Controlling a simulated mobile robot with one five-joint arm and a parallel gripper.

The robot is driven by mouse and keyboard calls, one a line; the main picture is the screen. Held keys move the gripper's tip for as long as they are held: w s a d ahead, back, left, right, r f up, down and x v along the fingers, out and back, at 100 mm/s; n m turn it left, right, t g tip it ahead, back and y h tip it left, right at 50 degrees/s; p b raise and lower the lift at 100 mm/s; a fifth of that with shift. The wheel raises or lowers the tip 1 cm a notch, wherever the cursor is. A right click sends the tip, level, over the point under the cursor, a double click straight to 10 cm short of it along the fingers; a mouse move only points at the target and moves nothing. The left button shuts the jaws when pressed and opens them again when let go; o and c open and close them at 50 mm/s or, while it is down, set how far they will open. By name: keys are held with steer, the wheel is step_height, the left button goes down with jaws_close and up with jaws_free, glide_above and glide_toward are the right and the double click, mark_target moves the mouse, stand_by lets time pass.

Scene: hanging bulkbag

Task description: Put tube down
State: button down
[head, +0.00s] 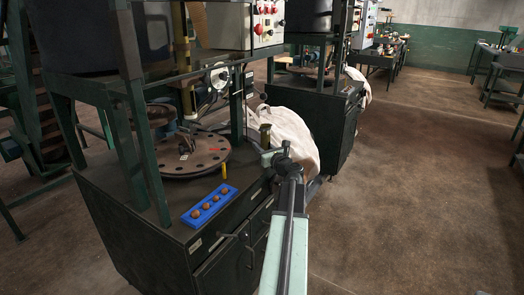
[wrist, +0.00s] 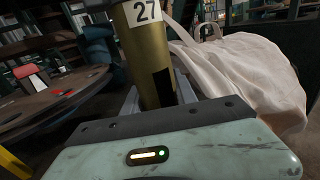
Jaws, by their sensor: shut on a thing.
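A brass-coloured tube (wrist: 148,65) with a white label reading 27 stands upright in the wrist view, between the fingers of my gripper. In the head view the tube (head: 265,135) shows small above the end of my arm. My gripper (head: 268,156) is shut on the tube, beside the right edge of the machine cabinet's top. The tube's lower end is hidden behind my gripper's body in the wrist view.
The green cabinet (head: 177,235) carries a round holed plate (head: 180,158) and a blue tray (head: 209,204) with several brown round things. A yellow post (head: 224,170) stands near the plate. A whitish bulk bag (head: 296,140) hangs behind my gripper. Open floor lies right.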

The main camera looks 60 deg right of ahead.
steer(key=shift+f, duration=0.1)
steer(key=c, duration=1)
jaws_free()
steer(key=shift+s, duration=0.1)
steer(key=shift+s+r, duration=0.1)
steer(key=shift+r, duration=0.2)
steer(key=v, duration=1.1)
steer(key=shift+s+a, duration=0.2)
steer(key=shift+s, duration=0.15)
steer(key=shift+f, duration=0.1)
